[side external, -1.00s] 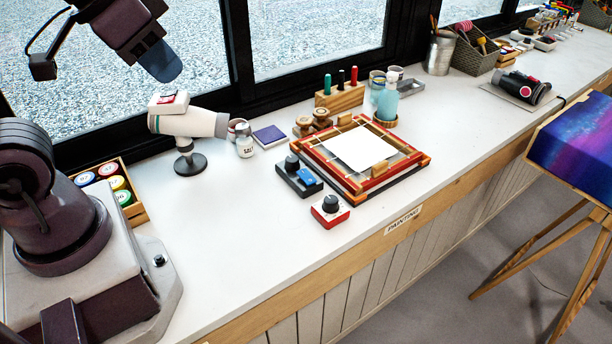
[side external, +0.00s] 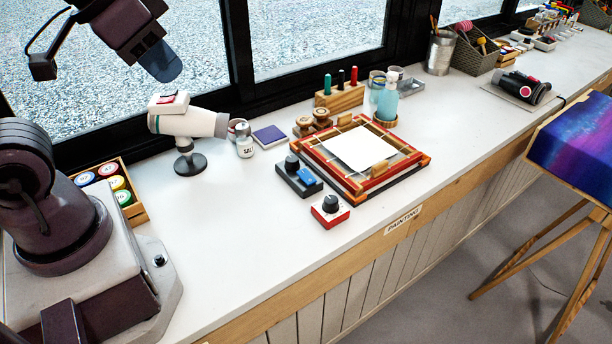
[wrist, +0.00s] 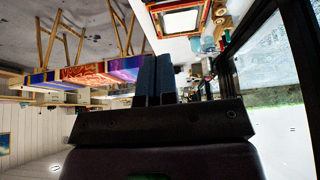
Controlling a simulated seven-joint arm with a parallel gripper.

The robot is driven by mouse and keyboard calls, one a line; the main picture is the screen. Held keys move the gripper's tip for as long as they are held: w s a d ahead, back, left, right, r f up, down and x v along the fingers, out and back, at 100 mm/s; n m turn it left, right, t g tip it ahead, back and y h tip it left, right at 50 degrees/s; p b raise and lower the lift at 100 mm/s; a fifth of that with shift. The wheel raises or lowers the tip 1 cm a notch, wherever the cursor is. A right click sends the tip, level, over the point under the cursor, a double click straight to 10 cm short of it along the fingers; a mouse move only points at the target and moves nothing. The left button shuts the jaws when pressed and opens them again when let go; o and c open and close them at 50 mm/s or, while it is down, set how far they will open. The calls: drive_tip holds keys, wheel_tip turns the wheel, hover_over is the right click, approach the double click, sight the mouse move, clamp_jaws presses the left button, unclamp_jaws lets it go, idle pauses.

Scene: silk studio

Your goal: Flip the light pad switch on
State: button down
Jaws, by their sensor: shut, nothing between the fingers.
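A wooden frame with red and orange edges (side external: 320,159) lies on the white counter, with a white sheet or panel (side external: 361,149) in its middle. It also shows at the top of the wrist view (wrist: 152,12). At its left side sits a dark control box (side external: 289,181) with a black knob and a blue rocker-like switch (side external: 306,175). Which way the switch is tipped is too small to tell. In front is a red and white box with a black knob (side external: 330,211). My gripper (side external: 168,70) is shut and empty, high up at the upper left, far from both boxes. Its fingers (wrist: 155,58) are together in the wrist view.
A white lamp-like device on a stand (side external: 186,125) stands under my gripper. Beside it are a small jar (side external: 244,147) and a purple pad (side external: 269,135).

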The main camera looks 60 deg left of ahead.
idle(0.3)
drive_tip(key=g, duration=0.7)
hover_over(302, 171)
drive_tip(key=s, duration=0.2)
drive_tip(key=f, duration=2.7)
drive_tip(key=shift+s+d+f, duration=0.1)
drive_tip(key=shift+s+f, duration=0.1)
drive_tip(key=shift+f, duration=0.05)
drive_tip(key=shift+w+r+t, duration=0.25)
drive_tip(key=shift+w+t, duration=0.35)
drive_tip(key=shift+w, duration=0.3)
drive_tip(key=shift+w+r, duration=0.1)
drive_tip(key=shift+w, duration=0.25)
drive_tip(key=shift+f, duration=1.95)
